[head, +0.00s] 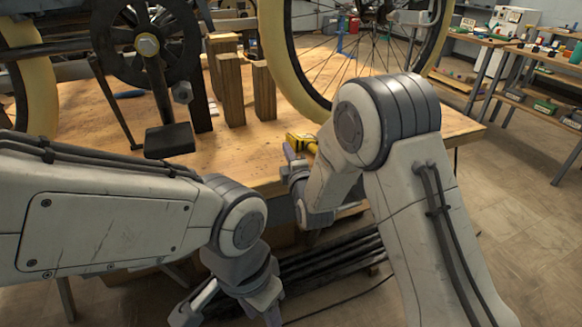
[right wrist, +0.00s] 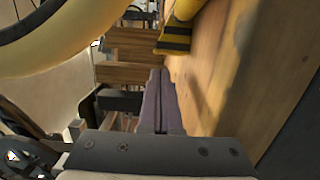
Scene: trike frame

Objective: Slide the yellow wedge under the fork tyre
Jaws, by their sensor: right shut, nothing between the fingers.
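The yellow wedge (head: 302,142) lies on the wooden workbench near its front edge, partly hidden by my right arm. In the right wrist view the wedge (right wrist: 176,38), with black stripes, is just beyond the fingertips. The fork tyre (head: 275,62) is the cream-yellow tyre of the spoked wheel at the back; it fills the upper left of the right wrist view (right wrist: 60,45). My right gripper (head: 287,150) is shut and empty, close to the wedge. The exact gap is hard to judge. My left gripper (head: 230,310) hangs low before the bench, fingers apart and empty.
Several upright wooden blocks (head: 229,90) stand on the workbench (head: 220,160), left of the wheel. A dark chainring with crank and pedal (head: 168,140) hangs at the left. Bare bench top lies around the wedge.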

